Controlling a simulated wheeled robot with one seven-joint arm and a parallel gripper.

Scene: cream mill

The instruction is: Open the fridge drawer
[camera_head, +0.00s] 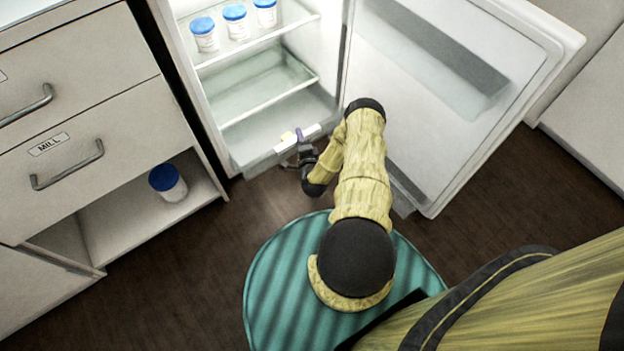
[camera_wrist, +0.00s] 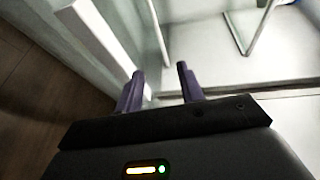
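The fridge door (camera_head: 450,90) stands wide open to the right. The fridge drawer (camera_head: 262,160) is at the bottom of the fridge, with a white bar handle (camera_head: 312,131) along its front. My gripper (camera_head: 298,140) is at this handle, fingers toward the fridge. In the wrist view, the two purple fingers (camera_wrist: 160,78) are apart, with a visible gap. The white bar (camera_wrist: 105,35) runs from the upper left down to the left finger. I cannot tell whether they touch. The drawer's inside is partly hidden by my arm.
White jars with blue lids (camera_head: 235,22) stand on the upper fridge shelf. Left is a cabinet with a drawer labelled MILL (camera_head: 95,135) and an open lower compartment holding a blue-lidded jar (camera_head: 168,183). Bare dark floor (camera_head: 180,265) lies in front.

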